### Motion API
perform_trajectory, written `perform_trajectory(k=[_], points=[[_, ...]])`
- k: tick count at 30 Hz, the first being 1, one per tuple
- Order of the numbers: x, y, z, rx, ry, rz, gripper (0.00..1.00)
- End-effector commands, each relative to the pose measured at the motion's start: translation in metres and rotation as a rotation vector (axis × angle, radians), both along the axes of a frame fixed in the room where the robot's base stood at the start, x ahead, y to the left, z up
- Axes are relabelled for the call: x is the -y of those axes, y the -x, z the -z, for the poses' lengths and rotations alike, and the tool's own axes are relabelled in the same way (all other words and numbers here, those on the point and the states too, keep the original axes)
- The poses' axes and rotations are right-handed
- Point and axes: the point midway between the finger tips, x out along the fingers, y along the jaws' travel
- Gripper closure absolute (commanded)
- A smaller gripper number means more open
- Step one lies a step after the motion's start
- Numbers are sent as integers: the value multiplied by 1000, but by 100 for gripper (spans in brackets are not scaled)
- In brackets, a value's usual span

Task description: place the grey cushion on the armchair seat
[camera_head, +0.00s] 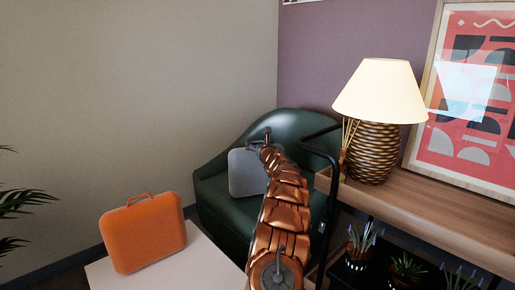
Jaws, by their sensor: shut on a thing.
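The grey cushion (246,174) is upright in front of the dark green armchair (218,193), over its seat area. My copper-coloured arm reaches up from the bottom of the view to it. My gripper (262,143) is at the cushion's upper right edge and is shut on it. The fingertips are small and partly hidden by the arm. Whether the cushion touches the seat cannot be told from this view. The arm hides the middle of the seat.
A white table (200,262) with an orange case (144,234) stands at the front left. A wooden shelf (425,207) with a lamp (375,125) and a framed picture (475,110) is at the right, with a black frame (332,180) close beside my arm. Potted plants (405,268) stand below.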

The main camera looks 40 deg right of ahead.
Motion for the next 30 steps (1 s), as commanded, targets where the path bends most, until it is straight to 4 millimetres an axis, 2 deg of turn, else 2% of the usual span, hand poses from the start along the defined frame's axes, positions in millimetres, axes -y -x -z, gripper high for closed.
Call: perform_trajectory(k=[6, 7, 11, 23, 30], points=[[0, 0, 2, 0, -2, 1, 87], [0, 0, 3, 0, -2, 1, 15], [1, 1, 3, 0, -2, 2, 2], [0, 1, 1, 0, 0, 1, 0], [-4, 13, -3, 1, 2, 4, 0]])
